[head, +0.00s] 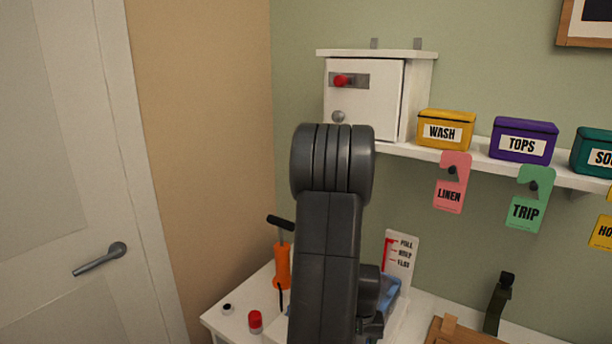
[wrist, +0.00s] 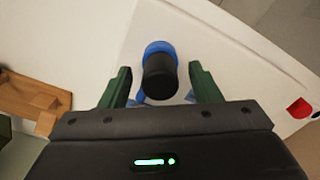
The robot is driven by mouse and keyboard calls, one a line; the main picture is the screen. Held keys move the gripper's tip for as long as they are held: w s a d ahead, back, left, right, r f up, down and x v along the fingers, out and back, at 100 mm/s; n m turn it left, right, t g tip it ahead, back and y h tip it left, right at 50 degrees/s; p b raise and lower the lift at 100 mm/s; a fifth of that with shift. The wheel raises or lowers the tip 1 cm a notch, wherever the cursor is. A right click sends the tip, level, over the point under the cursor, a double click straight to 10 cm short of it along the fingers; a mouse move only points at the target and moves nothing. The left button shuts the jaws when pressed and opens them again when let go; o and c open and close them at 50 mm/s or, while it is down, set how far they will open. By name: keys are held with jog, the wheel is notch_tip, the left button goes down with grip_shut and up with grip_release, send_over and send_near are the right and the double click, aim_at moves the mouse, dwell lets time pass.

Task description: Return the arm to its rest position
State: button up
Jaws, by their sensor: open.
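My gripper (wrist: 160,88) shows in the wrist view with its two green fingers spread apart. A black cylindrical thing with a blue ring or base (wrist: 161,50) lies in the gap between the fingers, on or above a white surface. I cannot tell whether the fingers touch it. In the head view my dark grey arm rises in the middle and bends over. The arm hides part of the white table, and my gripper's fingers cannot be made out there.
The white table (head: 228,320) holds an orange pump-like tool (head: 282,266), a red-capped item (head: 255,321), a blue item (head: 388,294) and a label card (head: 400,256). A white cabinet (head: 375,90) and a shelf with labelled boxes (head: 523,139) are behind. A door (head: 60,200) stands left.

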jog(key=shift+f, duration=0.1)
notch_tip(320, 180, up, 13)
notch_tip(320, 180, down, 13)
jog(key=shift+f, duration=0.15)
notch_tip(320, 180, up, 4)
jog(key=p, duration=0.3)
jog(key=shift+f, duration=0.15)
jog(key=shift+p, duration=0.4)
jog(key=shift+r+p, duration=1.35)
jog(key=shift+r, duration=0.3)
